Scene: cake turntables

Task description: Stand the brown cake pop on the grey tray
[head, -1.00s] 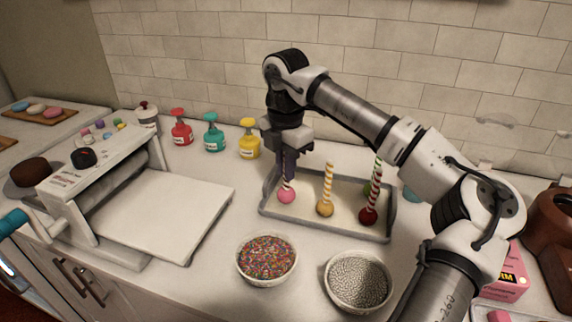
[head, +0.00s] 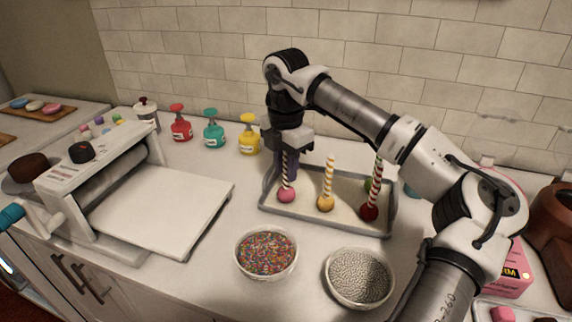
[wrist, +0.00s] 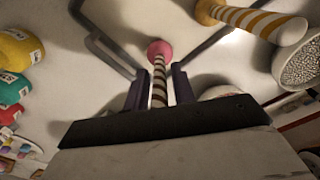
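A pink cake pop (head: 286,195) with a brown-and-white striped stick stands ball down, stick up, in the left part of the grey tray (head: 322,229). I see no pop with a clearly brown ball. My gripper (head: 287,172) points down over the pink pop. In the wrist view, my gripper (wrist: 160,88) has its dark fingers on either side of the striped stick (wrist: 159,78), with narrow gaps showing, so it looks open around the stick. The stick's upper end is hidden by the gripper.
A yellow pop (head: 326,203) and a red pop (head: 369,213) stand in the tray, with a partly hidden green one behind the red. A sprinkle bowl (head: 266,254) and a silver-bead bowl (head: 359,278) stand in front. Bottles (head: 249,134) line the back left.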

